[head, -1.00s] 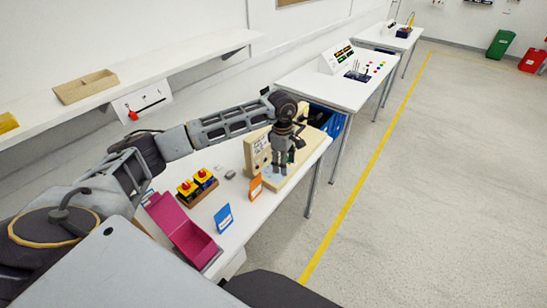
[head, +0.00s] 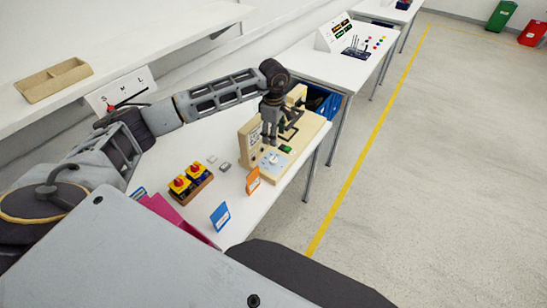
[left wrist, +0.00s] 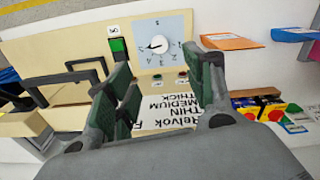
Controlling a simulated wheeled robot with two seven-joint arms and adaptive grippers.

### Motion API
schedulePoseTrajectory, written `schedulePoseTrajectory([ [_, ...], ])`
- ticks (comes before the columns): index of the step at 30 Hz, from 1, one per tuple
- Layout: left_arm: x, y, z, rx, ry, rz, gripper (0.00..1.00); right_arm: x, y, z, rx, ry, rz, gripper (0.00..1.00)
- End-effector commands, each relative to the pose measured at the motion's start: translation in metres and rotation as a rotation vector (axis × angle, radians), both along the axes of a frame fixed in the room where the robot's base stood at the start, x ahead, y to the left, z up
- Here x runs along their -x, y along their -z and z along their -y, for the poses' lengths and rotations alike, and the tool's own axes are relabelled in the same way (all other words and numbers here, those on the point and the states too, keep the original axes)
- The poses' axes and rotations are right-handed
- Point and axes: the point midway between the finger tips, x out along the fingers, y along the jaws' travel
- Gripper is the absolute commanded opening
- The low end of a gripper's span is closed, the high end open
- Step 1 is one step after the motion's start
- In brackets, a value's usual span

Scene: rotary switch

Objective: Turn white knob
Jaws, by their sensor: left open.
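The white knob (left wrist: 158,44) sits at the middle of a light blue numbered dial plate (left wrist: 178,30) in the left wrist view. The plate also shows on the beige machine (head: 273,162) in the head view, where the knob is too small to make out well. My left gripper (left wrist: 165,75) is open and empty, its two fingers apart. It hangs over the machine, with the knob beyond the fingertips and apart from them. The gripper also shows in the head view (head: 271,138). My right gripper is in neither view.
A green button (left wrist: 117,45) is beside the dial, and dark handles (left wrist: 68,77) stand nearby on the machine. An orange card (head: 253,181), a blue card (head: 220,216) and a yellow-red button block (head: 191,184) stand on the white table. The front aisle floor is clear.

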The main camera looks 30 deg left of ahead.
Motion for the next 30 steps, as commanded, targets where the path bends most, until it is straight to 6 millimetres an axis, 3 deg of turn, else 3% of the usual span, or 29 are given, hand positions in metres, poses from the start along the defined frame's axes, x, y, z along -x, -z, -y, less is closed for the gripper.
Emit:
schedulePoseTrajectory([
  [11, 0.001, 0.024, 0.0, 0.001, 0.0, -0.003, 0.53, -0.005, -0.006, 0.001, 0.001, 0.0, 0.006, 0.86],
  [30, 0.001, 0.107, 0.0, 0.001, -0.002, -0.003, 0.53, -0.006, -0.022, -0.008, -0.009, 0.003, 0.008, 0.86],
])
